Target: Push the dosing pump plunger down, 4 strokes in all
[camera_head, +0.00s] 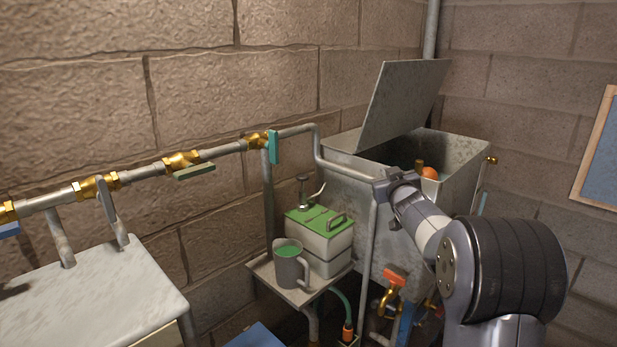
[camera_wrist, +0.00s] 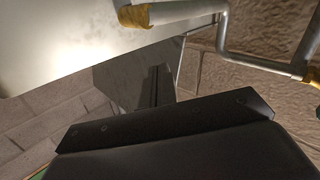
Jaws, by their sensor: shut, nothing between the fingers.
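The dosing pump is a pale box with a green top (camera_head: 322,238). Its dark-capped plunger (camera_head: 303,182) stands upright at the back left of that top, beside a curved spout. My gripper (camera_head: 383,189) is in the head view to the right of the plunger, clearly apart from it, in front of the metal tank. It is shut and empty. In the wrist view a dark part of my gripper fills the bottom; its fingertips cannot be made out, and the pump cannot be made out there.
A grey jug (camera_head: 290,268) with green contents stands before the pump on a small shelf (camera_head: 262,268). The metal tank (camera_head: 455,165) has its lid (camera_head: 400,100) raised. A pipe (camera_head: 225,150) with brass valves runs along the wall and bends down near my gripper. An orange-handled tap (camera_head: 395,277) is below.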

